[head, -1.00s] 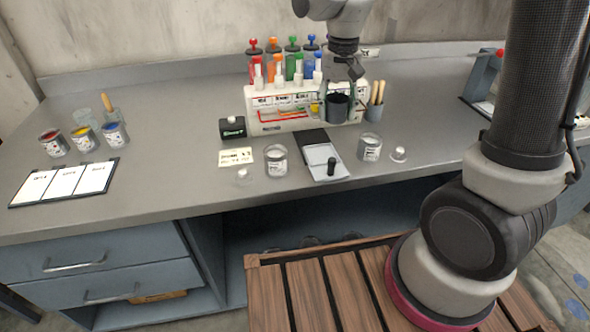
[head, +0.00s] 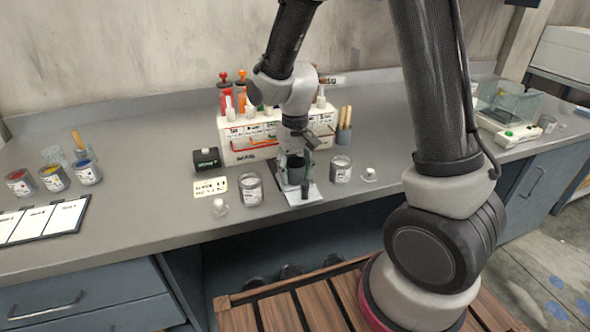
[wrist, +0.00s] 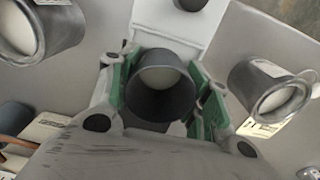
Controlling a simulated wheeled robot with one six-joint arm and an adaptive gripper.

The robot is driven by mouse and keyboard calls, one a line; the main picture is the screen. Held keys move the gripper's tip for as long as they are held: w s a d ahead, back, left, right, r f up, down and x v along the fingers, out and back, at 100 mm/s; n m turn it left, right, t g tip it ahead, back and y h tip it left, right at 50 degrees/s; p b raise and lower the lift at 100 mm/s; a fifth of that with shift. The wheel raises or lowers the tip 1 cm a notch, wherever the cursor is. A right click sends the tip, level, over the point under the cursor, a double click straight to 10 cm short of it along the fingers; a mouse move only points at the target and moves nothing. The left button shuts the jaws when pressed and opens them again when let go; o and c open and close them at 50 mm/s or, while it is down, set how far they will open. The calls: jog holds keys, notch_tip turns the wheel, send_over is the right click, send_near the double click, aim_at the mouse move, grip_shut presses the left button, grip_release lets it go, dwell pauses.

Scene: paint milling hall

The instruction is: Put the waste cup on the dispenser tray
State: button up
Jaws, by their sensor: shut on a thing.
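My gripper (head: 295,165) is shut on the waste cup (head: 295,174), a dark grey open cup held upright. In the wrist view the cup (wrist: 160,102) sits between the green-padded fingers, its mouth towards the camera. The cup is over the back part of the dispenser tray (head: 303,197), a pale flat plate near the bench front. The wrist view shows a white part of the tray (wrist: 177,22) beyond the cup. Whether the cup's base touches the tray cannot be told.
A glass jar (head: 250,190) stands left of the tray and another jar (head: 341,170) stands right. A small dark black knob (head: 306,187) stands on the tray. The bottle rack (head: 245,142) and brush pot (head: 343,134) are behind.

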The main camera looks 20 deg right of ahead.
jog(key=o, duration=0.9)
jog(key=shift+f, duration=0.1)
jog(key=shift+o, duration=0.2)
notch_tip(320, 180, up, 12)
jog(key=r, duration=0.1)
jog(key=s+d+r+t, duration=0.2)
jog(key=s+d+r, duration=0.2)
jog(key=s+d, duration=0.3)
jog(key=s+d+r+t, duration=0.2)
jog(key=s+d+r, duration=0.3)
jog(key=s+d, duration=0.3)
jog(key=s, duration=0.4)
jog(key=shift+r, duration=0.25)
